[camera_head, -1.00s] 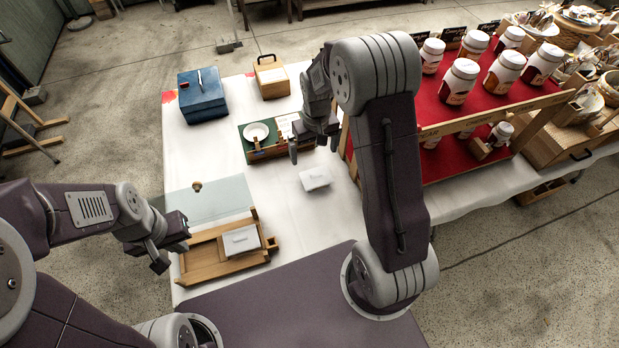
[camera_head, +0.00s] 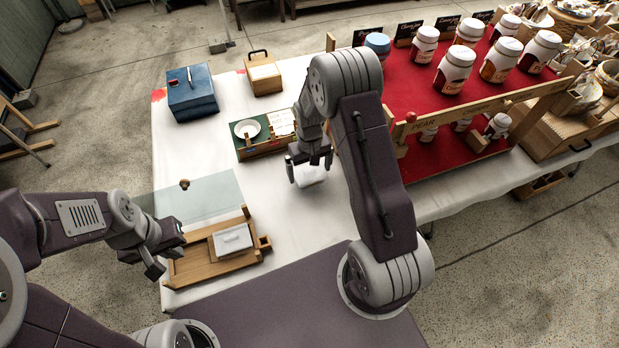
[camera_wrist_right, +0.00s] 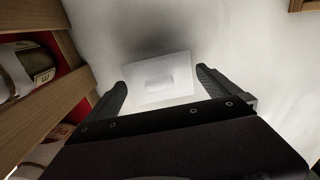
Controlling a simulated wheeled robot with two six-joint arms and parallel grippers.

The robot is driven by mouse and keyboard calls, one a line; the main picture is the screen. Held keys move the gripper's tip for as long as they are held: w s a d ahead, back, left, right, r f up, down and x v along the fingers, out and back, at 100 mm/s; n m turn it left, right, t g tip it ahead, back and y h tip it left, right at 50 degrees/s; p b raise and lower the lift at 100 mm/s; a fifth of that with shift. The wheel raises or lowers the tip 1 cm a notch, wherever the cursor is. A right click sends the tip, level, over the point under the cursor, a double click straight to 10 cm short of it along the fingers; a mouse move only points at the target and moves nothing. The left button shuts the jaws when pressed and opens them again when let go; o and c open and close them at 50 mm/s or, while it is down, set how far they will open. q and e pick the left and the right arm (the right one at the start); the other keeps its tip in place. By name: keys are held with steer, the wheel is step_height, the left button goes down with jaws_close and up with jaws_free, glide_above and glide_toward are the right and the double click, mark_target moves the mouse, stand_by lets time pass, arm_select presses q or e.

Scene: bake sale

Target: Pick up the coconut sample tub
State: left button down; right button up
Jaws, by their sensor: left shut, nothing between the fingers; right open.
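A small white tub (camera_head: 311,175) with a pale lid stands on the white tablecloth, partly hidden by my right gripper. My right gripper (camera_head: 309,169) is open and points down over it. In the right wrist view the tub (camera_wrist_right: 158,79) lies between the two spread fingers of the gripper (camera_wrist_right: 160,88), with a visible gap at the right finger. I cannot read a flavour on it. A second white tub (camera_head: 232,240) sits in the wooden tray (camera_head: 205,266) at the near left. My left gripper (camera_head: 166,262) is shut and empty, beside the tray's left side.
A red tiered stand (camera_head: 440,170) with several white jars is close on the right; its wooden frame also shows in the right wrist view (camera_wrist_right: 62,100). A green box (camera_head: 262,149) with a white dish, a blue box (camera_head: 192,98) and a wooden box (camera_head: 265,77) stand behind. A glass sheet (camera_head: 205,200) lies left.

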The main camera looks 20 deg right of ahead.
step_height(320, 180, down, 2)
steer(key=shift+w+f, duration=0.1)
steer(key=shift+f, duration=0.15)
steer(key=shift+c, duration=0.9)
steer(key=c, duration=0.9)
steer(key=shift+c, duration=0.2)
steer(key=shift+r, duration=0.15)
steer(key=r, duration=0.4)
steer(key=shift+s+r, duration=0.2)
steer(key=shift+r, duration=0.05)
steer(key=s+r, duration=0.6)
steer(key=s, duration=0.5)
steer(key=w+a+r+p, duration=0.1)
steer(key=w+r+p, duration=0.1)
steer(key=w+a+r+p, duration=0.1)
steer(key=w, duration=0.1)
steer(key=shift+w+a+r+p, duration=0.1)
steer(key=shift+a+p, duration=0.25)
